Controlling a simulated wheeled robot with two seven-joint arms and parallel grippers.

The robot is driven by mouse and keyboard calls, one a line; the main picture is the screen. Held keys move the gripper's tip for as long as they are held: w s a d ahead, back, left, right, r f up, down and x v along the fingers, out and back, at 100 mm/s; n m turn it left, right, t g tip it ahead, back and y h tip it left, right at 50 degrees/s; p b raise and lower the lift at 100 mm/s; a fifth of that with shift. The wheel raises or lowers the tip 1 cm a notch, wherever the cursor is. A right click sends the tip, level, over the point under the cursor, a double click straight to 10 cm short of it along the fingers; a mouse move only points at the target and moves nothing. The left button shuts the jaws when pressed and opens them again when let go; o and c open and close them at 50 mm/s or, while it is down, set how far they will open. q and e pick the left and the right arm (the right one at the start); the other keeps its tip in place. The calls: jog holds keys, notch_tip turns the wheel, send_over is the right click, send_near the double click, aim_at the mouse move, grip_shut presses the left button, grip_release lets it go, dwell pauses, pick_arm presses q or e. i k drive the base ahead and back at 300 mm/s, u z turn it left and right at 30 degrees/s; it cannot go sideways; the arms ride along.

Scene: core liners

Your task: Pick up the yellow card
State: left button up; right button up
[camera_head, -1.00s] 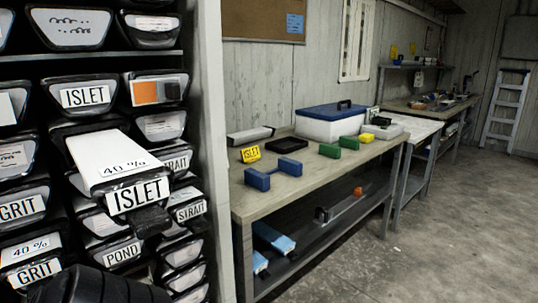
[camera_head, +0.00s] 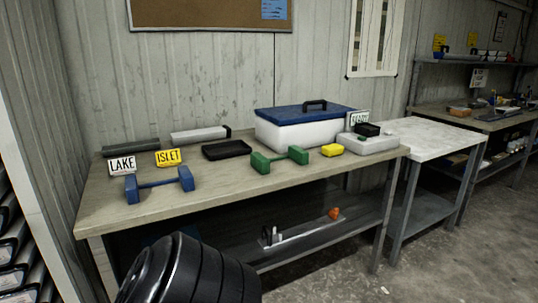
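The yellow card (camera_head: 169,157) reads ISLET and stands on the workbench (camera_head: 225,190) toward its left end. A white card (camera_head: 122,166) reading LAKE stands just left of it. A blue dumbbell-shaped piece (camera_head: 160,184) lies in front of the cards. A black ribbed part of my own arm fills the bottom left, in front of the bench, well short of the yellow card. Neither gripper's fingers show.
Behind the cards lie a dark bar (camera_head: 131,147) and a grey bar (camera_head: 200,135). The bench's front left is clear.

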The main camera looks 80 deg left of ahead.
aim_at(170, 157)
jog(key=i, duration=0.7)
jog(key=u, duration=3.1)
